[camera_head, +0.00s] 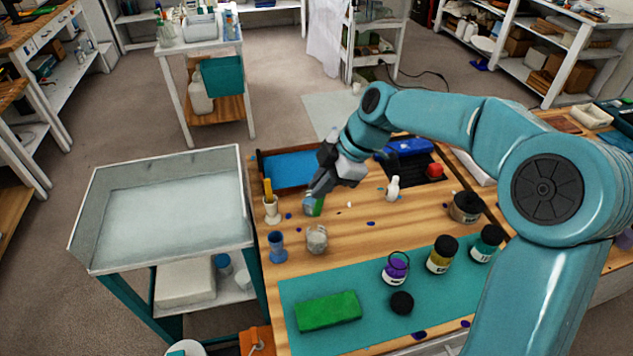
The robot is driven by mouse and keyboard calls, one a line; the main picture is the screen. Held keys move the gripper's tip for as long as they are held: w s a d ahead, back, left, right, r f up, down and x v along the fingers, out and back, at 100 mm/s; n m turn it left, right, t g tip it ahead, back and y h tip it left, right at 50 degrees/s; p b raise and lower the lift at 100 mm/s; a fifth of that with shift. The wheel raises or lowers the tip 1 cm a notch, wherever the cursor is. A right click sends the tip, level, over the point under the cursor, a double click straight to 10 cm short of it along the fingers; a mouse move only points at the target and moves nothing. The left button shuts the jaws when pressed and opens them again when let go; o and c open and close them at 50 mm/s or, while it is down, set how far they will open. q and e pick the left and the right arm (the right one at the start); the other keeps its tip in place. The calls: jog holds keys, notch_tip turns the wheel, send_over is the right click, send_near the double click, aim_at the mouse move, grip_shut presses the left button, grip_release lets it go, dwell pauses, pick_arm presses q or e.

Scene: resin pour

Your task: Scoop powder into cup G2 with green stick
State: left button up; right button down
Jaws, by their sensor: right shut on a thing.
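My right gripper (315,195) reaches down over the left part of the wooden table. It is shut on a green stick (319,207), of which only a short piece shows under the jaws. A clear cup (317,239) stands just in front of it; I cannot read a G2 mark on it. A blue cup (277,247) stands to its left. An open jar with purple powder (397,268) stands on the teal mat, its black lid (401,303) lying in front. My left gripper is not in view.
A white holder (271,210) with a yellow stick stands left. Closed jars (442,255) (487,244) stand right of the purple one. A green block (328,311) lies on the teal mat (370,325). A white bottle (393,188) and a dark pot (466,207) stand behind.

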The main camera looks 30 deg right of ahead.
jog(key=shift+s+d+f, duration=0.1)
jog(key=shift+s+f, duration=0.1)
notch_tip(320, 180, down, 10)
jog(key=b, duration=0.8)
jog(key=shift+w+r, duration=0.2)
jog(key=shift+r, duration=0.15)
dwell(0.4)
jog(key=r+p, duration=0.1)
jog(key=r, duration=0.1)
jog(key=s+r+p, duration=0.1)
jog(key=r, duration=0.2)
jog(key=shift+s+p, duration=0.1)
jog(key=shift+p, duration=0.2)
jog(key=shift+r, duration=0.1)
